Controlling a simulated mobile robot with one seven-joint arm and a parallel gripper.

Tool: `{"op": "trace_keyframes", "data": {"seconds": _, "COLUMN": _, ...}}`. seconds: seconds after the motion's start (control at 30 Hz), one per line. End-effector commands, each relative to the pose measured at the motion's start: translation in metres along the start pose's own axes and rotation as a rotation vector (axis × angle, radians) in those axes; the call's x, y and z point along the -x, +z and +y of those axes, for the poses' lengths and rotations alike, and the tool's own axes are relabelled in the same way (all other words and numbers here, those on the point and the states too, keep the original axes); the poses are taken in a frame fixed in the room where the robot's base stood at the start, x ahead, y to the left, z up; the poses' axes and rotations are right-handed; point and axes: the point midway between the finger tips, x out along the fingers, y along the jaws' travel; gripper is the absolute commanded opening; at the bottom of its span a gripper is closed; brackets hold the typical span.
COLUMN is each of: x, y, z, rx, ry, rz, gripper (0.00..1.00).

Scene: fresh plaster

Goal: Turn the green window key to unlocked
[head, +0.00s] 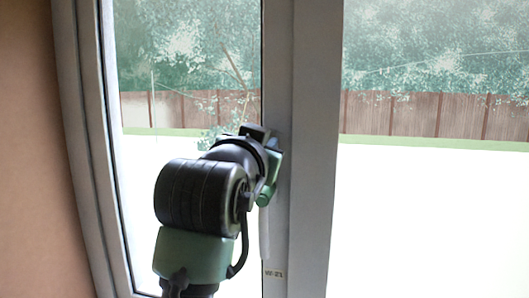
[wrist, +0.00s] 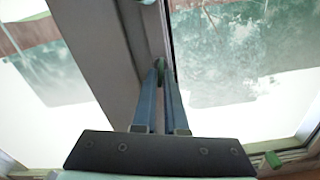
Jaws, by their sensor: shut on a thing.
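The green window key (wrist: 160,75) shows in the wrist view as a small, dark green piece between the tips of my gripper's two long fingers. My gripper (wrist: 160,66) is shut on it, against the grey window frame (wrist: 107,50). The fingers cover most of the key, so I cannot tell which way it is turned. In the head view, my wrist and arm hide the fingertips and the key in front of the frame's middle upright (head: 309,120).
A small green piece (wrist: 272,159) sits on the frame at the lower right of the wrist view. A small label (head: 274,273) is on the frame below my arm. Glass panes lie on both sides, with a brown wall (head: 25,150) at the left.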

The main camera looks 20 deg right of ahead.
Motion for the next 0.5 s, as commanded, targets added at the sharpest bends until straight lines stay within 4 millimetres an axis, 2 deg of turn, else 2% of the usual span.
{"op": "trace_keyframes", "data": {"seconds": 0.5, "x": 0.0005, "y": 0.0023, "z": 0.004, "rx": -0.495, "ry": -0.002, "rz": 0.003, "gripper": 0.0}}
